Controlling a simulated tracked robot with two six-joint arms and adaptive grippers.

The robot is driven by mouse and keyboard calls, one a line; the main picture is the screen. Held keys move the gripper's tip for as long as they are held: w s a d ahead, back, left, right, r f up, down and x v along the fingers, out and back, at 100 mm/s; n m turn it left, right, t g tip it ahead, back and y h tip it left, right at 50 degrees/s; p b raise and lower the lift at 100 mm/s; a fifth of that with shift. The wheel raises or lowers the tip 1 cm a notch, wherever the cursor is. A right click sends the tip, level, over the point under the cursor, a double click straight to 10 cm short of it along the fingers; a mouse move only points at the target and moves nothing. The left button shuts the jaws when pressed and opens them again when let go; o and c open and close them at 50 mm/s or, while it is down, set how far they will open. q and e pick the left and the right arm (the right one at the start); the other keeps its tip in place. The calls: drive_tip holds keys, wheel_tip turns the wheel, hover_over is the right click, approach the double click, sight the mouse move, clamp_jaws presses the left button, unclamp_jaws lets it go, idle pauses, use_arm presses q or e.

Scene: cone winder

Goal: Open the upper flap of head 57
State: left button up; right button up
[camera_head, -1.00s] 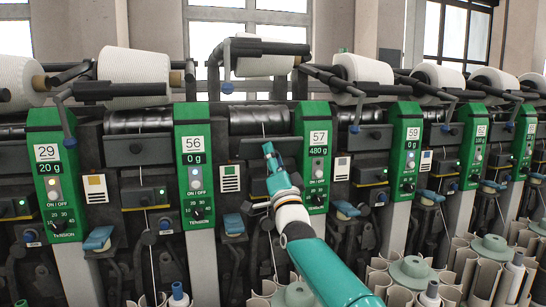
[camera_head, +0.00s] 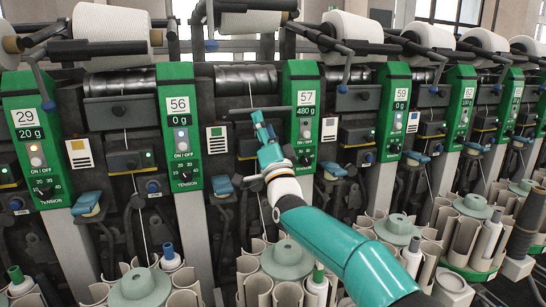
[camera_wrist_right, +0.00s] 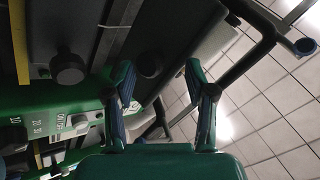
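The green panel of head 57 (camera_head: 304,107) stands in the middle of the head view and reads 480 g. Just left of it, below a shiny dark drum, is a dark bar-like flap (camera_head: 238,114), partly hidden by my gripper. My right gripper (camera_head: 262,124) is in front of this flap, its tips close to the flap's lower edge; contact cannot be told. In the right wrist view the two fingers of my right gripper (camera_wrist_right: 164,95) are spread apart with nothing held. A dark round knob (camera_wrist_right: 150,65) shows beyond and between them. My left gripper is not in view.
Neighbouring panels 56 (camera_head: 180,125) and 59 (camera_head: 394,112) flank the head. A raised package arm (camera_head: 247,6) hangs above. Below are a blue lever (camera_head: 222,185) and a round magazine of bobbin pockets (camera_head: 287,258). A white thread runs vertically near the gripper.

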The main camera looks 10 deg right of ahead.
drive_tip(key=v, duration=0.8)
drive_tip(key=shift+s+f, duration=0.25)
drive_tip(key=shift+s, duration=0.05)
drive_tip(key=shift+c, duration=0.4)
